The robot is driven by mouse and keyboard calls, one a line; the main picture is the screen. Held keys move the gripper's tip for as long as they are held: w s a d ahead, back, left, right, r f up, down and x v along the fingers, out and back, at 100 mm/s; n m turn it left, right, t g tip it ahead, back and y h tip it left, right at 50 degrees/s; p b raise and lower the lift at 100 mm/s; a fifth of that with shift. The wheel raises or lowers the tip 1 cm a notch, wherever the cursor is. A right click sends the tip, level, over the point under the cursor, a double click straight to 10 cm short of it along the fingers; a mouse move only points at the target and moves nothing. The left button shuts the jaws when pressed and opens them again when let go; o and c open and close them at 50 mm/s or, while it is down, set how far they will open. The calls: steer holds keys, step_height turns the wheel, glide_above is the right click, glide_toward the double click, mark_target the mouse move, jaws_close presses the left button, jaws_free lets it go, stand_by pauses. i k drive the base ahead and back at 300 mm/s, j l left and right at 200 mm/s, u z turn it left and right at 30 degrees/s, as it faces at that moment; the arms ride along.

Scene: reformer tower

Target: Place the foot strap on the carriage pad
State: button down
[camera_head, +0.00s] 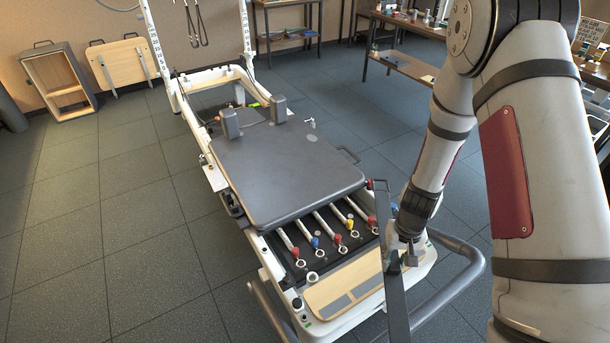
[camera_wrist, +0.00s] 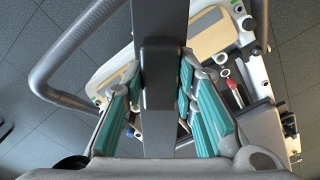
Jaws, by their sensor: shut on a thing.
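The foot strap is a long dark grey band (camera_head: 396,308). My gripper (camera_head: 405,257) is shut on it at the right front of the reformer. The strap runs from near the pad's front right corner down past the picture's bottom edge. In the wrist view the strap (camera_wrist: 160,18) passes between the teal finger pads of my gripper (camera_wrist: 164,95). The carriage pad (camera_head: 285,168) is a flat dark grey cushion with two upright shoulder rests at its far end. Its top is bare. My gripper is beyond its front right side, apart from it.
Springs with coloured ends (camera_head: 338,240) lie in front of the pad, before a wooden footplate (camera_head: 345,290). A grey tubular bar (camera_head: 460,275) curves around the front right. A wooden box (camera_head: 58,80) and board (camera_head: 120,62) stand at the back left wall. The left floor is clear.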

mark_target(283, 161)
steer(key=k+j, duration=0.2)
steer(key=j, duration=0.15)
steer(key=k+j+z, duration=0.1)
steer(key=j, duration=0.3)
steer(key=k+j, duration=0.3)
steer(key=i+j+z, duration=0.25)
steer(key=j, duration=0.95)
steer(key=j+z, duration=0.25)
steer(key=j, duration=0.9)
steer(key=i+j+z, duration=0.1)
steer(key=j, duration=0.3)
steer(key=i+j, duration=0.15)
steer(key=j, duration=0.3)
steer(key=i+j+z, duration=0.15)
steer(key=j, duration=0.3)
steer(key=i+j, duration=0.1)
steer(key=j, duration=0.35)
steer(key=i+j+z, duration=0.15)
steer(key=j, duration=0.3)
steer(key=i+j+z, duration=0.2)
steer(key=i+j, duration=0.5)
steer(key=i, duration=0.5)
